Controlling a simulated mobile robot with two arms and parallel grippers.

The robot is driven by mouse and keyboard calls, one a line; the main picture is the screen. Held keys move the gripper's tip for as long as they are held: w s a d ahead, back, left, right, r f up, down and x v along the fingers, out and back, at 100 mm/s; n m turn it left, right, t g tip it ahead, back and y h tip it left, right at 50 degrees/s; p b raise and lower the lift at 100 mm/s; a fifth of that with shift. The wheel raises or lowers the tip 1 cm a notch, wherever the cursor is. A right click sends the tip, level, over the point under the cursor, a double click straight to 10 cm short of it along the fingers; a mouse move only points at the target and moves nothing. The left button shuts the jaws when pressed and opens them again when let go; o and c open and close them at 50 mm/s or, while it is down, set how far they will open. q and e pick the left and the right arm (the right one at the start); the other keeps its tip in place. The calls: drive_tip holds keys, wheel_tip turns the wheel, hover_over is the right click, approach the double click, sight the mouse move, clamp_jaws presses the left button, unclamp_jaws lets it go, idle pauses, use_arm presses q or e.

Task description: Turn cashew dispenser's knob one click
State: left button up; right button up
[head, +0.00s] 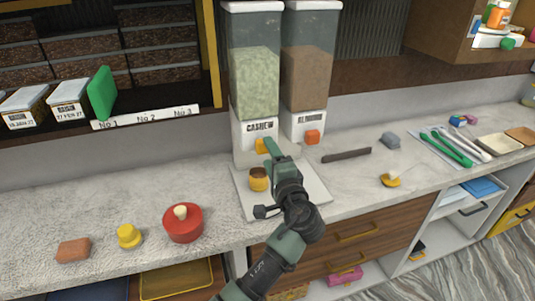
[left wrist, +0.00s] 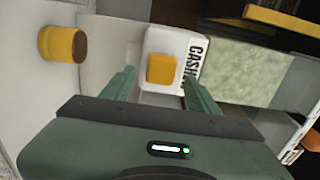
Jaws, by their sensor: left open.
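The cashew dispenser (head: 254,75) is a tall clear bin of pale green pieces on a white base marked CASHEW. Its yellow square knob (head: 262,147) is on the front of the base, partly hidden by my gripper in the head view. In the left wrist view the knob (left wrist: 161,69) shows whole, between and beyond the two fingers. My left gripper (head: 270,150) is open and points at the knob. I cannot tell from these views whether its fingers touch the knob. My right gripper is in neither view.
A yellow cup (head: 258,179) stands on the white board (head: 313,188) before the dispenser. The almond dispenser (head: 307,70) with an orange knob (head: 312,137) is close on the right. A red pot (head: 183,223) and a yellow weight-like piece (head: 129,236) stand at left. A dark bar (head: 346,155) lies right.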

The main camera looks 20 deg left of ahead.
use_arm(q)
drive_tip(key=b+v, duration=0.1)
drive_tip(key=v, duration=0.4)
drive_tip(key=shift+s+d, duration=0.2)
drive_tip(key=shift+s, duration=0.05)
drive_tip(key=v, duration=0.9)
drive_tip(key=shift+d, duration=0.2)
drive_tip(key=shift+f, duration=0.1)
idle(0.4)
drive_tip(key=x, duration=0.9)
